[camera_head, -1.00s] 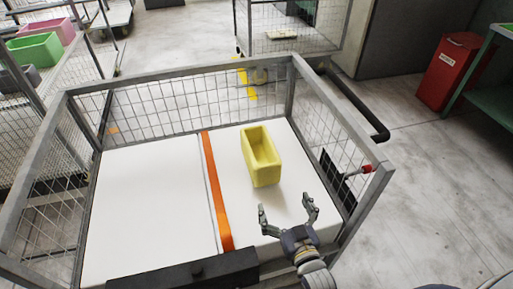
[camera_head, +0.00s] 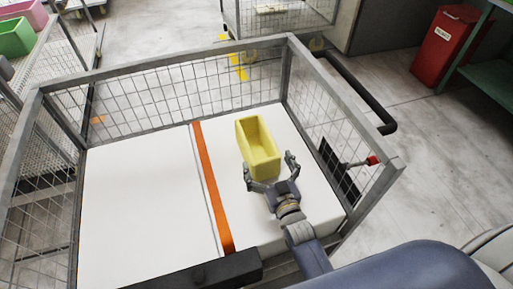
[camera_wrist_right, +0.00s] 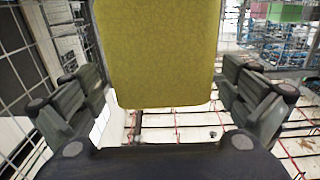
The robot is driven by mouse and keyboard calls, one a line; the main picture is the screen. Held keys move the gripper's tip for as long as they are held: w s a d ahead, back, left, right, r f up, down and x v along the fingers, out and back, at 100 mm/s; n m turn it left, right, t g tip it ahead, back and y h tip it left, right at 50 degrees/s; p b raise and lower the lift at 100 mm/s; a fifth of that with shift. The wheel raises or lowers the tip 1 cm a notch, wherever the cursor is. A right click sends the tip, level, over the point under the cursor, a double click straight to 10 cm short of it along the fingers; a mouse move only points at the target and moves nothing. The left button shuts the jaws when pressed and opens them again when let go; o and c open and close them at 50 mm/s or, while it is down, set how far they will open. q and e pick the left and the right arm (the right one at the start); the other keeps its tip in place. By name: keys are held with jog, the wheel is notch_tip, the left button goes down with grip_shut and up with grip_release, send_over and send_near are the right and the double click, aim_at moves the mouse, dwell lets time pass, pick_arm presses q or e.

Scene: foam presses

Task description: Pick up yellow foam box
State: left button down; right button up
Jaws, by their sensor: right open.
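The yellow foam box (camera_head: 258,148) is an open-topped, long box standing on the white surface of the mesh-sided cart, right of the orange strip. My right gripper (camera_head: 269,167) is open at the near end of the box, its fingers spread to either side of that end. In the right wrist view the yellow foam box (camera_wrist_right: 157,55) fills the upper middle, between the two open fingers of the right gripper (camera_wrist_right: 160,100). Gaps show on both sides, so the fingers do not appear to press on it. My left gripper is not in view.
The cart's mesh walls (camera_head: 170,88) rise around the white surface (camera_head: 140,205). An orange strip (camera_head: 211,185) divides it, and the left half is clear. A red-knobbed lever (camera_head: 372,160) sits at the right wall. A red bin (camera_head: 445,45) stands on the floor beyond.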

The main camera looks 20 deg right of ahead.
jog(key=shift+w+r, duration=0.1)
jog(key=shift+w, duration=0.25)
jog(key=w, duration=0.4)
jog(key=shift+w+a+r+p, duration=0.2)
jog(key=shift+w+r+p, duration=0.05)
jog(key=shift+w+p, duration=0.1)
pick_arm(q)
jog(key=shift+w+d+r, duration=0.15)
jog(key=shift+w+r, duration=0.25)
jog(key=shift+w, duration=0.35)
pick_arm(e)
jog(key=shift+c, duration=0.6)
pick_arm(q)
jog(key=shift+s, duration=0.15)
pick_arm(e)
jog(key=c, duration=0.9)
